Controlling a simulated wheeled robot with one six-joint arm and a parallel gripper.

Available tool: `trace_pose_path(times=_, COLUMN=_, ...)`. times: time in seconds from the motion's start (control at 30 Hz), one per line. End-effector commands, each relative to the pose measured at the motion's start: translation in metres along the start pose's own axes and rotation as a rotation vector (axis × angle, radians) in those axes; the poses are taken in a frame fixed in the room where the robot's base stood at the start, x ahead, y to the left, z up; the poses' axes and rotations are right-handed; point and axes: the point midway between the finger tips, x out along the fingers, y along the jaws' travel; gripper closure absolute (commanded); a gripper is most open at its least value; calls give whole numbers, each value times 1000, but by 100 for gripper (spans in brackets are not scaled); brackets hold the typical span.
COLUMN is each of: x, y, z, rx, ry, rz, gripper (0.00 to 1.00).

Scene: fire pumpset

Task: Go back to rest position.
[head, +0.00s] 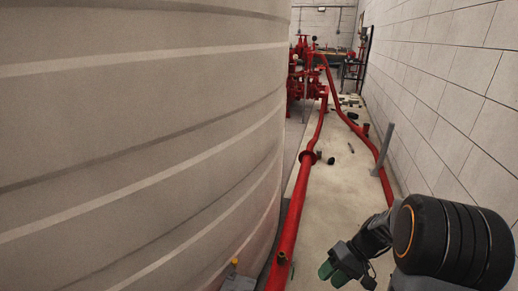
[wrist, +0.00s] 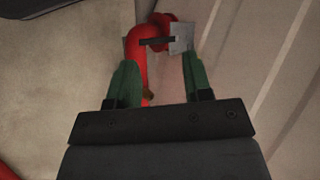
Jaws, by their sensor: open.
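My gripper (wrist: 157,75) shows in the wrist view with its two green fingers apart and nothing held between them. Beyond the fingers, a red pipe (wrist: 143,70) bends, and a grey metal plate (wrist: 181,39) stands beside its upper end. I cannot tell how far the pipe is from the fingertips. In the head view my gripper (head: 335,271) is at the bottom right, low over the floor, with its green fingers partly seen. My black arm is folded at the right edge.
A large ribbed tank (head: 140,140) fills the left side. A red pipe (head: 296,205) runs along the floor beside it, and another red pipe (head: 350,122) runs near the block wall (head: 450,80). A grey post (head: 384,148) stands by the wall. Red pump equipment (head: 305,75) is farther back. Concrete floor (head: 340,190) lies between the pipes.

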Motion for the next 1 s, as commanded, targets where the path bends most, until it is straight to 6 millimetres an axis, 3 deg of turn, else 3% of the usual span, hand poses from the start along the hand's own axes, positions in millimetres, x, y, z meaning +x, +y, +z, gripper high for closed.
trace_pose_path(times=0.03, x=-34, y=-40, z=17, rx=-15, ry=14, rz=93, gripper=54)
trace_pose_path(times=0.1, x=-59, y=-72, z=34, rx=-19, ry=46, rz=218, gripper=54)
trace_pose_path(times=0.3, x=-121, y=-145, z=77, rx=-46, ry=216, rz=497, gripper=54)
trace_pose_path(times=0.4, x=-145, y=-172, z=94, rx=-66, ry=316, rz=583, gripper=54)
trace_pose_path(times=0.53, x=-167, y=-197, z=109, rx=-87, ry=427, rz=650, gripper=54)
trace_pose_path(times=0.7, x=-181, y=-214, z=119, rx=-105, ry=516, rz=685, gripper=54)
trace_pose_path(times=1.0, x=-183, y=-216, z=121, rx=-109, ry=543, rz=694, gripper=54)
